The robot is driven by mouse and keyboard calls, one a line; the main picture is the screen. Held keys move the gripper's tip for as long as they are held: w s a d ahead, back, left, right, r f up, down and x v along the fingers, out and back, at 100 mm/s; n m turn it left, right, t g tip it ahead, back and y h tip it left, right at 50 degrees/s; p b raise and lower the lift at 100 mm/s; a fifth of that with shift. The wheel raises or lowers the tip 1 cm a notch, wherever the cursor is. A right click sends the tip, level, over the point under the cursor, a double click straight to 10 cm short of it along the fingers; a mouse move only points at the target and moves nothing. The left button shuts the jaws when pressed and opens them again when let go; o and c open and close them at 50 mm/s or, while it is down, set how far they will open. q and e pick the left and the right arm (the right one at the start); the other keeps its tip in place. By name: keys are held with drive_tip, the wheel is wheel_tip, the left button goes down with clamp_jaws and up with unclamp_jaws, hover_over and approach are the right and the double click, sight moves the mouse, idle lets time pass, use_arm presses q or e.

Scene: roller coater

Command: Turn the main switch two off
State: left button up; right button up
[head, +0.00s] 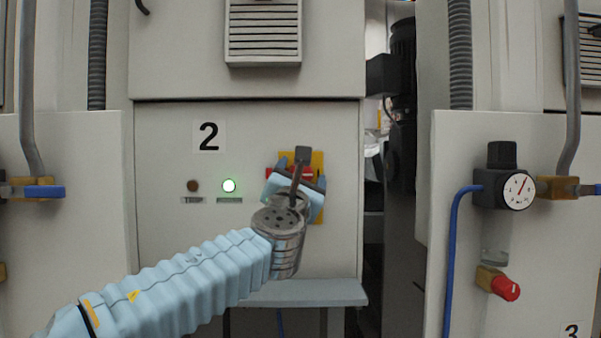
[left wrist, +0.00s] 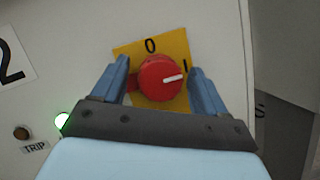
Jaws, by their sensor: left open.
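The main switch two is a red rotary knob (left wrist: 160,79) on a yellow plate (left wrist: 178,44) marked 0 at the top and I at the right. Its white mark points right, toward the I. My left gripper (left wrist: 158,67) is open, with one blue finger on each side of the knob. I cannot tell whether the fingers touch it. In the head view my left gripper (head: 300,172) is in front of the yellow plate (head: 318,160) and hides most of the knob. My right gripper is not in view.
The cabinet panel (head: 160,240) carries a number 2 label (head: 209,136), a lit green lamp (head: 229,186) and a dark trip lamp (head: 193,186). A grey ledge (head: 335,292) juts out below. A pressure gauge (head: 519,191) and a red-handled valve (head: 505,287) are at the right.

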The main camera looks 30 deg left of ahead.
use_arm(q)
drive_tip(key=c, duration=1)
